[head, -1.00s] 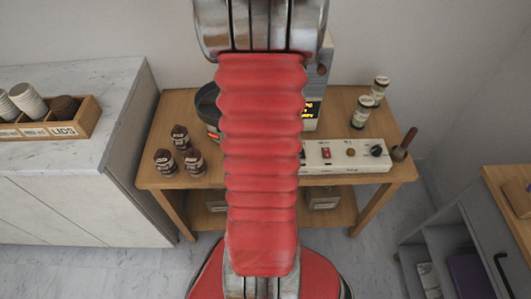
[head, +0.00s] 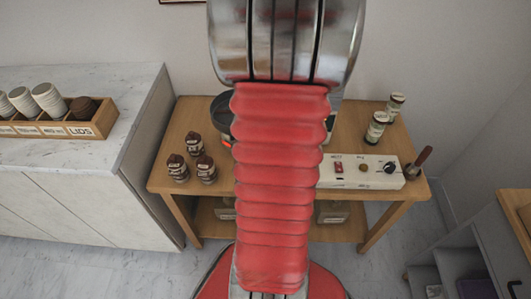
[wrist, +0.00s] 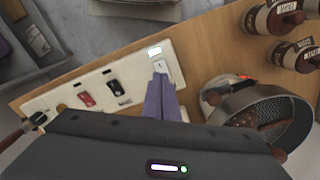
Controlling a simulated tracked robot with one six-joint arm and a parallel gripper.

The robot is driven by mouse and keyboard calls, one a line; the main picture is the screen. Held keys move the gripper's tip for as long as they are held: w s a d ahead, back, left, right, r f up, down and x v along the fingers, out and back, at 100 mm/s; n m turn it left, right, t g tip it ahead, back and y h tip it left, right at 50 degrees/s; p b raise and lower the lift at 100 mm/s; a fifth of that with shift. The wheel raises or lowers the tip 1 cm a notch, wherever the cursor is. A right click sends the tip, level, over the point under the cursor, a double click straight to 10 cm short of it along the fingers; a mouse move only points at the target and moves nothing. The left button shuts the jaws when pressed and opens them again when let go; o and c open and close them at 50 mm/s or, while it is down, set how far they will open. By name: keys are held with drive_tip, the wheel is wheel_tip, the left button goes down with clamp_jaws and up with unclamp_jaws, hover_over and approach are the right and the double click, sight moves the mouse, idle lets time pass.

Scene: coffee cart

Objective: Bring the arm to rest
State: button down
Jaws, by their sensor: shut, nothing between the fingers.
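My gripper (wrist: 161,95) shows in the wrist view as shut purple-grey fingers with nothing between them. In the picture its tips lie over the edge of the white switch panel (wrist: 120,86); whether they touch it I cannot tell. My arm in its red ribbed sleeve fills the middle of the head view and hides part of the wooden cart (head: 172,125). The gripper does not show in the head view.
A dark round pan (wrist: 262,118) lies right of my fingers, with brown-capped jars (wrist: 296,55) beyond it. Two lidded jars (head: 376,127) stand at the cart's back right. A marble counter (head: 140,88) with a cup-and-lid box (head: 104,122) stands at left.

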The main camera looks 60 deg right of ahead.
idle(0.5)
drive_tip(key=w+a+r+n+t, duration=0.2)
drive_tip(key=a+r+n, duration=0.4)
drive_tip(key=a, duration=0.6)
drive_tip(key=w+a+r+n+t, duration=0.1)
drive_tip(key=w+a+r+n, duration=0.4)
drive_tip(key=a, duration=0.7)
drive_tip(key=w+a+r+n+t, duration=0.2)
drive_tip(key=w+a+r+n, duration=0.2)
drive_tip(key=a+r+n, duration=0.3)
drive_tip(key=a+r, duration=0.2)
drive_tip(key=a, duration=0.3)
drive_tip(key=shift+a+n+t, duration=0.3)
drive_tip(key=shift+r, duration=0.1)
